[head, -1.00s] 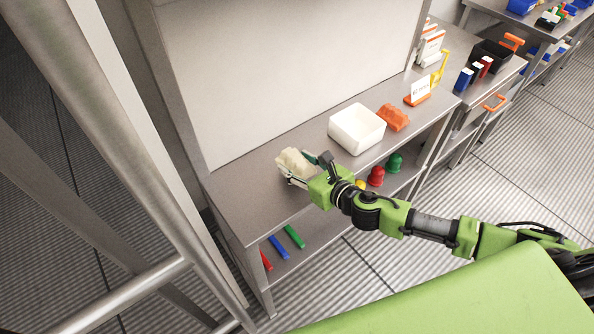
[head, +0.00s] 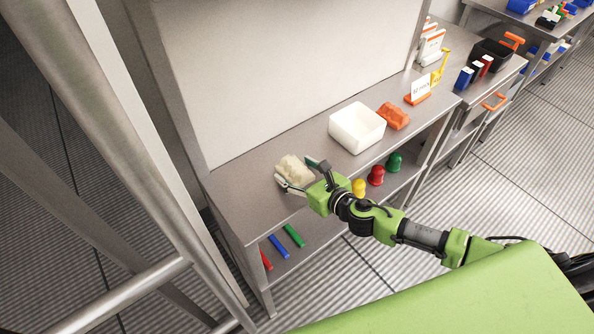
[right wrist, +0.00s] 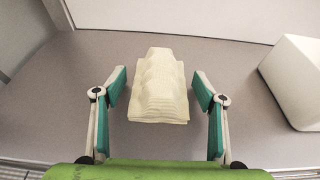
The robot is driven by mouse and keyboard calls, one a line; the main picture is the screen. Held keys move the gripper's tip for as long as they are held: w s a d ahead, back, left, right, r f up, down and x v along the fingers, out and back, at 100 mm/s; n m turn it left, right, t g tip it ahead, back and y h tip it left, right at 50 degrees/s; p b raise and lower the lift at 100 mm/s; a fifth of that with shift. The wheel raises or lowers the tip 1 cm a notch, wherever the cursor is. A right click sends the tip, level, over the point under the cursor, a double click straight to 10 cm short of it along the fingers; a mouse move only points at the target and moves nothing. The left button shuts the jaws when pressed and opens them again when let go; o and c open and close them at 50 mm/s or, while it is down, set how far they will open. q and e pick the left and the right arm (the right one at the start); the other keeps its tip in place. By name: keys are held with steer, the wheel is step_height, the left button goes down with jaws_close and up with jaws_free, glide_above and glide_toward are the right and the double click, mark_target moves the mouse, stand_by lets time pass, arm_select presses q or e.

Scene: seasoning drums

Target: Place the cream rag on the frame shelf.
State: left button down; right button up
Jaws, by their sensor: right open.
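The cream rag (head: 295,167) lies as a folded stack on the metal frame shelf (head: 238,190), towards its left end. In the right wrist view the rag (right wrist: 158,88) sits between the two fingers with gaps on both sides. My right gripper (head: 298,176) is open at the rag's near side, its fingers apart, and it also shows in the right wrist view (right wrist: 159,92). My left gripper is not in view.
A white bin (head: 357,128) stands right of the rag, then an orange rag (head: 396,116) and a small sign (head: 420,92). Below, a lower shelf holds coloured bars (head: 279,246) and several coloured knobs (head: 376,176). A back panel (head: 285,70) rises behind.

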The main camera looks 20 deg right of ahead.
steer(key=shift+r, duration=0.1)
steer(key=shift+r, duration=0.15)
steer(key=b+v, duration=0.2)
steer(key=v, duration=1)
